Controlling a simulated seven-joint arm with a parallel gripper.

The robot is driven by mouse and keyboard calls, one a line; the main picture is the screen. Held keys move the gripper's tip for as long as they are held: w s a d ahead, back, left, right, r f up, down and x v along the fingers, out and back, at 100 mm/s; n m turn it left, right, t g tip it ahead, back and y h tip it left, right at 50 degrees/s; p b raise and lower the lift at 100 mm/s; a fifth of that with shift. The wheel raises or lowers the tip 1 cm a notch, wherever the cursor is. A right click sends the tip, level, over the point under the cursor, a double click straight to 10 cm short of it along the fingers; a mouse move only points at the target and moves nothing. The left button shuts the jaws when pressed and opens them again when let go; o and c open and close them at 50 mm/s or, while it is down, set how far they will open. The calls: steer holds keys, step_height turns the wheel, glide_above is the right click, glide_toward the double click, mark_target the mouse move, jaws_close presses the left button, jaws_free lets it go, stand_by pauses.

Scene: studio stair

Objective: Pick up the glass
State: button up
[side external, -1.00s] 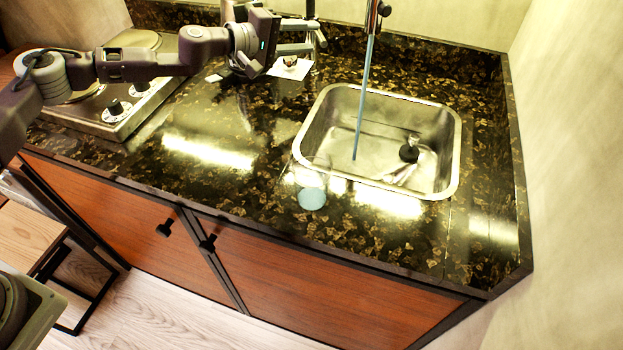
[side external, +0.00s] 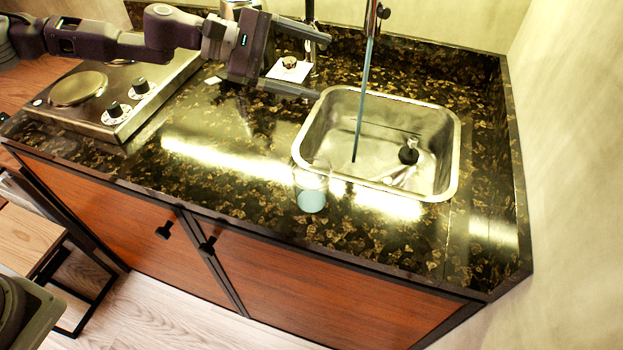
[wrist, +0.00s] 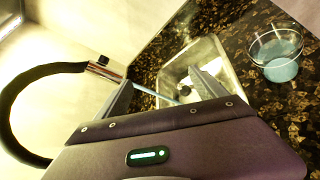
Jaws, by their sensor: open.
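The glass (side external: 311,190) is clear with a pale blue bottom. It stands upright on the dark speckled counter, just in front of the sink's front-left corner. In the wrist view the glass (wrist: 277,54) is at the upper right, off to the side of my gripper. My gripper (side external: 325,66) is open and empty. It is above the counter, behind and left of the sink, apart from the glass. In the wrist view my gripper's fingers (wrist: 155,97) are partly hidden by its own body.
The metal sink (side external: 453,150) is right of my gripper, with a hanging blue-grey tube (side external: 366,85) over it. A hob (side external: 112,100) with knobs is at the left. A small brown item (side external: 289,62) sits on a white card at the back. The counter left of the glass is clear.

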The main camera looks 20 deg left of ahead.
mark_target(327, 191)
steer(key=s+d+f+n+g+h, duration=0.1)
steer(key=s+n+g, duration=0.35)
steer(key=s, duration=0.95)
steer(key=shift+m+g, duration=0.35)
steer(key=shift+m, duration=0.1)
steer(key=f, duration=1.1)
steer(key=shift+w+d, duration=0.2)
steer(key=shift+w, duration=0.15)
steer(key=x, duration=0.7)
steer(key=shift+f, duration=0.35)
jaws_close()
step_height(327, 191, up, 8)
steer(key=w+a+n+t+y, duration=0.2)
steer(key=w+n+t+y, duration=0.5)
steer(key=w, duration=1.4)
steer(key=n+t, duration=0.5)
